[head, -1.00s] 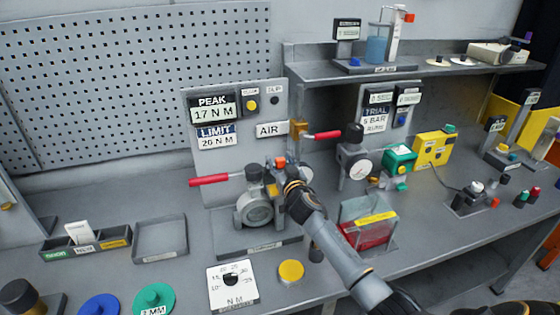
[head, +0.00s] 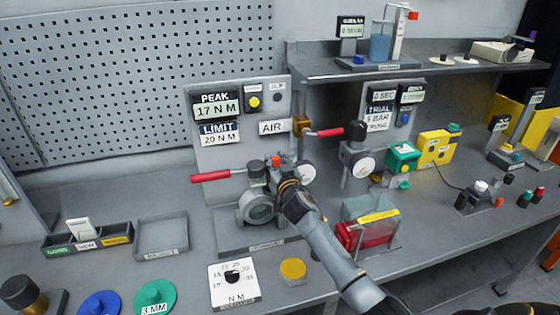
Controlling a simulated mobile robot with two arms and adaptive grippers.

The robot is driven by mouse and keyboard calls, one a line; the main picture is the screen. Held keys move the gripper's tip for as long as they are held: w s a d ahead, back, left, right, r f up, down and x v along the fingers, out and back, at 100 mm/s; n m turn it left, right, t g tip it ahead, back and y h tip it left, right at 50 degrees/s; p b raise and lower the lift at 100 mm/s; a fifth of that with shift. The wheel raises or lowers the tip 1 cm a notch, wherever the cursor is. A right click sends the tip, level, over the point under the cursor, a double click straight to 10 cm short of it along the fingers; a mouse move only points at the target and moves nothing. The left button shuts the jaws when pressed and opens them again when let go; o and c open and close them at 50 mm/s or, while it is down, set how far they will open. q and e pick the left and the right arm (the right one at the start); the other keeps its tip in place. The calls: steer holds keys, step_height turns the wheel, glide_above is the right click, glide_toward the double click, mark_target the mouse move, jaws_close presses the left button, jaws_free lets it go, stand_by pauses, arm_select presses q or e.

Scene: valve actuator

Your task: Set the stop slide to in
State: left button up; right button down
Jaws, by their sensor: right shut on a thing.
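The valve actuator (head: 259,207) is a grey round body on a grey plate at the middle of the bench, below the PEAK and LIMIT panel. A red lever (head: 211,176) sticks out to its left. A small orange piece (head: 277,161) shows at its top right, and a gauge (head: 306,172) to the right of that. My right gripper (head: 275,185) is at the actuator's right side, shut on a small part there. The gripper hides that part, so I cannot tell the stop slide's shape or position. My left gripper is out of view.
The AIR valve's red lever (head: 329,133) is above right of my right gripper. A red box with a clear cover (head: 369,231) stands right of my arm. An empty tray (head: 162,237) stands left.

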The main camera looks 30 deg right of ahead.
mark_target(277, 162)
steer(key=c, duration=1)
jaws_free()
steer(key=shift+d, duration=0.15)
steer(key=shift+c, duration=0.2)
steer(key=shift+s+a+f, duration=0.15)
steer(key=shift+s+a, duration=0.05)
steer(key=shift+s, duration=0.3)
steer(key=v, duration=0.5)
steer(key=shift+s, duration=1.05)
